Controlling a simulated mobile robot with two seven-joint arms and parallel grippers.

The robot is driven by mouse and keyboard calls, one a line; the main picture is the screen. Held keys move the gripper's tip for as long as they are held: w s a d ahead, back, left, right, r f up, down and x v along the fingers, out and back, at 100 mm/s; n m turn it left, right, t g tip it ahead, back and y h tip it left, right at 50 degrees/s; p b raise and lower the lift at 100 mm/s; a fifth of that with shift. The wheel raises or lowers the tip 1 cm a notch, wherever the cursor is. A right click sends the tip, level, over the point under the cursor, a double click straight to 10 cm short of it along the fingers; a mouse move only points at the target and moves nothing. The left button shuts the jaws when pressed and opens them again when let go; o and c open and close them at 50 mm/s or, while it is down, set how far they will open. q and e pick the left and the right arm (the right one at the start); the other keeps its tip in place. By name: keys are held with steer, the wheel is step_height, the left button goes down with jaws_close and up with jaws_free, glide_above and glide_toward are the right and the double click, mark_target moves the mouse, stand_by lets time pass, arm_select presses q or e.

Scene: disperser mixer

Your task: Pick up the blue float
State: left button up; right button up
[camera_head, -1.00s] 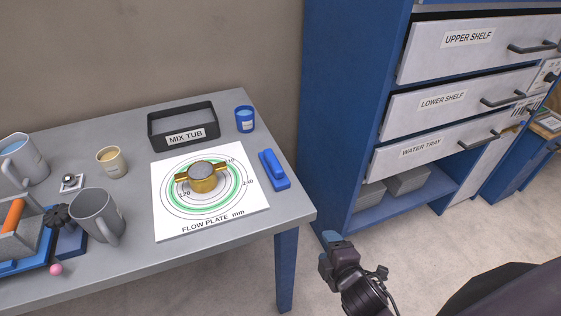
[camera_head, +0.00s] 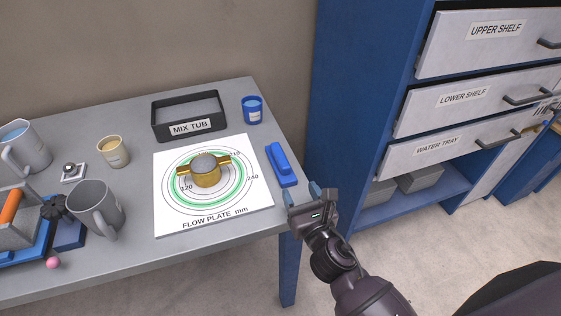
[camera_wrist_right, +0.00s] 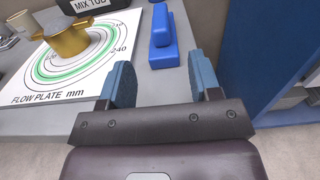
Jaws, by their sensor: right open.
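The blue float (camera_head: 281,165) lies at the right edge of the grey table, beside the white flow plate. It is a flat blue base with a raised blue handle along it. In the right wrist view the float (camera_wrist_right: 163,38) is ahead of the fingers, just above the gap between them. My right gripper (camera_head: 302,194) is open and empty. It is just off the table's right edge, nearer to me than the float and apart from it. The gripper's blue-padded fingers (camera_wrist_right: 161,84) show well apart in the wrist view. My left gripper is not in view.
The flow plate (camera_head: 235,221) bears a brass ring cup (camera_head: 206,177). Behind stand the black mix tub (camera_head: 157,123) and a blue cup (camera_head: 253,114). Mugs and tools fill the left. A blue drawer cabinet (camera_head: 350,110) stands right of the table across a floor gap.

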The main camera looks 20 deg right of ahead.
mark_target(287, 168)
steer(key=w, duration=0.3)
steer(key=shift+w, duration=0.35)
steer(key=shift+w+a, duration=0.1)
steer(key=shift+w, duration=0.7)
steer(key=w, duration=0.4)
steer(key=shift+a+f, duration=0.1)
steer(key=shift+a, duration=0.05)
steer(key=shift+w, duration=0.45)
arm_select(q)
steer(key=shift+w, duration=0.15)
arm_select(e)
steer(key=shift+c, duration=0.3)
